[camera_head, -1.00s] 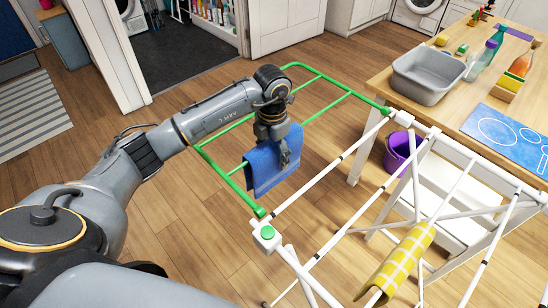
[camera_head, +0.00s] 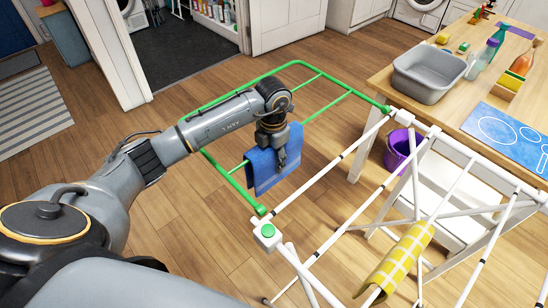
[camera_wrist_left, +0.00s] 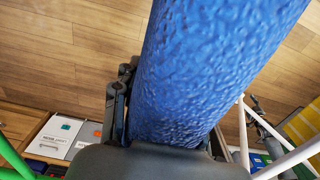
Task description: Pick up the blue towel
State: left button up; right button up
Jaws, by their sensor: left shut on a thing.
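The blue towel (camera_head: 264,172) hangs over a bar of the green end section (camera_head: 213,165) of the drying rack. My left gripper (camera_head: 281,160) is at the towel's upper right part, pointing down. It is shut on the towel. In the left wrist view the towel (camera_wrist_left: 205,70) fills the middle and comes right down between the dark fingers (camera_wrist_left: 165,140). Whether the towel is clear of the bar cannot be told.
A yellow checked cloth (camera_head: 402,258) hangs on the white rack (camera_head: 345,153) at the lower right. A wooden table (camera_head: 391,84) holds a grey basin (camera_head: 428,75), bottles and a blue mat (camera_head: 509,138). A purple bucket (camera_head: 399,155) stands beneath. Wooden floor is open left of the rack.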

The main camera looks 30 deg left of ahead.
pick_arm(q)
jog(key=shift+r, duration=0.1)
notch_tip(320, 180, up, 16)
jog(key=shift+r+b, duration=0.1)
jog(key=shift+b, duration=0.7)
jog(key=shift+r, duration=0.85)
jog(key=shift+r+p, duration=0.45)
